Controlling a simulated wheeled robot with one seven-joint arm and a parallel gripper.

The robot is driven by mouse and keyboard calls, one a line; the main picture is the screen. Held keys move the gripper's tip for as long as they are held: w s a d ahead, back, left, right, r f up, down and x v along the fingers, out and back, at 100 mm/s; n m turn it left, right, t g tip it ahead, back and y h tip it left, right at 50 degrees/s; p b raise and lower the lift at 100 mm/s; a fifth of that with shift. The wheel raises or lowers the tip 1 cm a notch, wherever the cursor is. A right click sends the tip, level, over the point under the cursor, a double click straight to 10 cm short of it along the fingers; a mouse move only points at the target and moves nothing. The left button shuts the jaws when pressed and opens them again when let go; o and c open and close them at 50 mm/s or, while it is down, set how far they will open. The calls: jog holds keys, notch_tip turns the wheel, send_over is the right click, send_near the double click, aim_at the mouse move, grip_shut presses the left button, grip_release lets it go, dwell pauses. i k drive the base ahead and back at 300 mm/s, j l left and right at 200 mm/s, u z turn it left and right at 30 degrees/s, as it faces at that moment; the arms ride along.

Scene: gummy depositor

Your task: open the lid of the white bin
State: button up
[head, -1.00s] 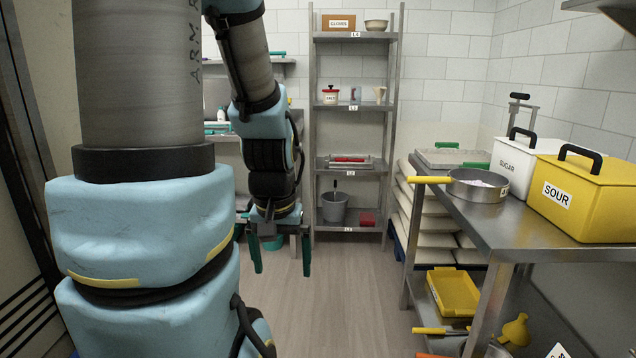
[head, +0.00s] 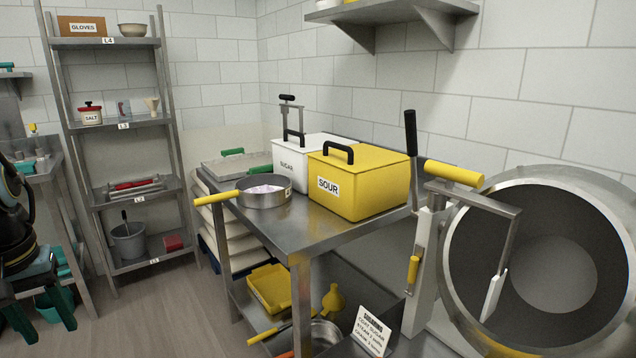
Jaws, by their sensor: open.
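My gripper (head: 40,312) is at the lower left edge of the head view, partly cut off. Its green fingers are apart and empty, pointing down, well away from the bin.
A sieve (head: 264,199) with a yellow handle sits on the steel table (head: 300,241) before the bins. A large round drum (head: 540,262) stands at right. Steel shelves (head: 130,198) stand at left. The floor (head: 180,310) between is clear.

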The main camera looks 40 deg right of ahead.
aim_at(302, 144)
jog(key=i+l+z, duration=0.2)
jog(key=i, duration=0.35)
jog(key=i+z, duration=0.25)
jog(key=i, duration=0.3)
